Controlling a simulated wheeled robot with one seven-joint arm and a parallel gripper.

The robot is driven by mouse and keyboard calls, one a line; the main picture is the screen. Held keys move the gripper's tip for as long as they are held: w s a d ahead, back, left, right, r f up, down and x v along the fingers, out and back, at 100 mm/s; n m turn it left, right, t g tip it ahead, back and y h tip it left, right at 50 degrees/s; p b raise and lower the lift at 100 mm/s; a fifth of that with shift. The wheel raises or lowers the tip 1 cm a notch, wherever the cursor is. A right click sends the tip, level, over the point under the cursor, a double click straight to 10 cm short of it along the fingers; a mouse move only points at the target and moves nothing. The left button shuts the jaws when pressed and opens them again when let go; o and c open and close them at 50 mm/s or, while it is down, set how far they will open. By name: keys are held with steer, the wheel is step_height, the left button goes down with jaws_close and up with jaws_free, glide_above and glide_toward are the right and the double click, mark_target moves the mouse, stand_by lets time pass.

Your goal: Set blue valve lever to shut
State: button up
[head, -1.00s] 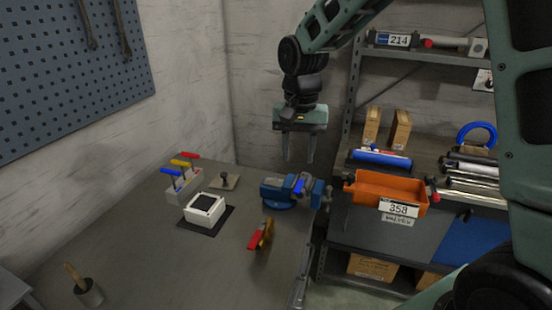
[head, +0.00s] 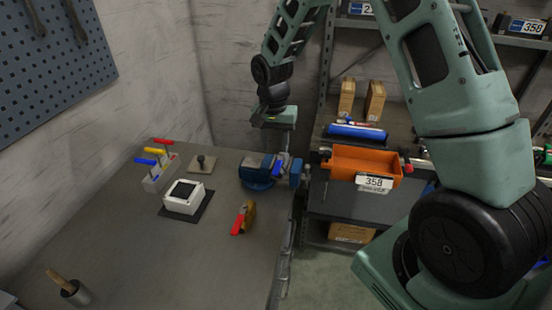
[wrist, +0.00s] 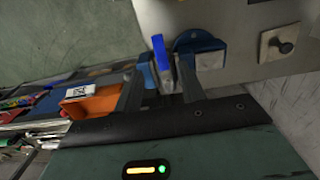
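A bright blue valve lever (head: 282,163) shows at the blue bench vise (head: 256,173) near the bench's far right corner. The wrist view shows the lever (wrist: 159,50) standing out beside the vise (wrist: 207,52), with a pale metal part below it. My gripper (head: 275,140) hangs directly above the vise, pointing down. In the wrist view my gripper (wrist: 160,78) has its two fingers apart, with the metal part and the lever's lower end showing between them. Whether the fingers touch anything cannot be told. The valve body is mostly hidden.
A brass valve with a red lever (head: 240,219) lies on the bench. A white box (head: 184,197) and a rack (head: 160,177) with red, yellow and blue levers stand left of it. An orange bin (head: 366,164) sits right of the vise.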

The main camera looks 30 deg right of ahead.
mark_target(276, 168)
step_height(276, 168, down, 7)
steer(key=shift+s+d+f+p, duration=0.1)
steer(key=shift+f+p, duration=0.1)
steer(key=shift+p, duration=0.55)
jaws_close()
